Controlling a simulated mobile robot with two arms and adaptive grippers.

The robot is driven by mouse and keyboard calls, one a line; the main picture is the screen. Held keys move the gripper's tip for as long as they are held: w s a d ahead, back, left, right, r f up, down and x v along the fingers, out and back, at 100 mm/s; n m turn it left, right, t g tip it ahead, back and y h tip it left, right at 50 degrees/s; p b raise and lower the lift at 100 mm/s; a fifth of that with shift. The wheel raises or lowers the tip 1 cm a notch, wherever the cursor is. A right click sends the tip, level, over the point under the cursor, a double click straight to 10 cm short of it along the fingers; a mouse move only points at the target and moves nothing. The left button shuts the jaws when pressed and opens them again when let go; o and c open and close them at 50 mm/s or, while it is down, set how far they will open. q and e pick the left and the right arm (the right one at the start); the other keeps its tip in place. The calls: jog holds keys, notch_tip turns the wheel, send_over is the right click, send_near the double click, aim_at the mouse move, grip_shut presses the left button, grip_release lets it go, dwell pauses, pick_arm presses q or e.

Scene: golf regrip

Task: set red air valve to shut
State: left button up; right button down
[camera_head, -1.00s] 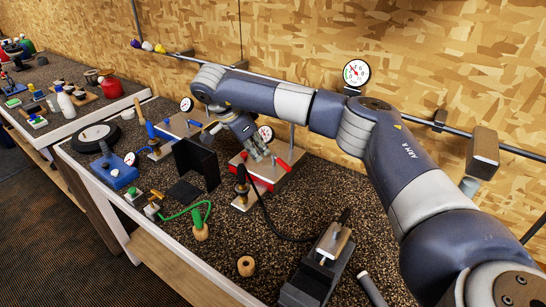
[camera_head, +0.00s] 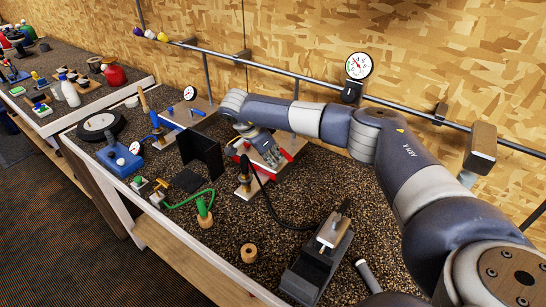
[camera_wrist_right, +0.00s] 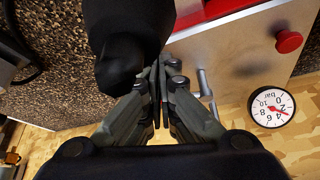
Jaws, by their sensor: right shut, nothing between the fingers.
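The red air unit (camera_head: 291,146) stands at the middle of the bench, with a red base and a grey top plate. My right gripper (camera_head: 272,160) is over it and hides much of it, including most of any valve lever. In the right wrist view the fingers (camera_wrist_right: 157,78) are together with nothing between them. The plate (camera_wrist_right: 240,55) is beside them, with a round red knob (camera_wrist_right: 289,41) and a short metal pin. I cannot tell the valve's setting or whether the fingers touch it. My left gripper is out of view.
A black-handled tool on a stand (camera_head: 244,180) is just left of the red unit. A black upright panel (camera_head: 207,154) and a blue-based unit (camera_head: 187,113) are further left. A dark clamp block (camera_head: 318,262) stands in front. A gauge (camera_head: 359,66) is on the rear rail.

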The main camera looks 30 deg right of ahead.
jog(key=n, duration=0.1)
jog(key=s+d+n+t, duration=0.1)
jog(key=shift+d+n, duration=0.3)
jog(key=shift+s+d+t+b, duration=0.2)
jog(key=shift+d+t+b, duration=0.1)
jog(key=shift+d, duration=0.2)
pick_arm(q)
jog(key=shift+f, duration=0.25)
pick_arm(e)
jog(key=shift+r, duration=0.1)
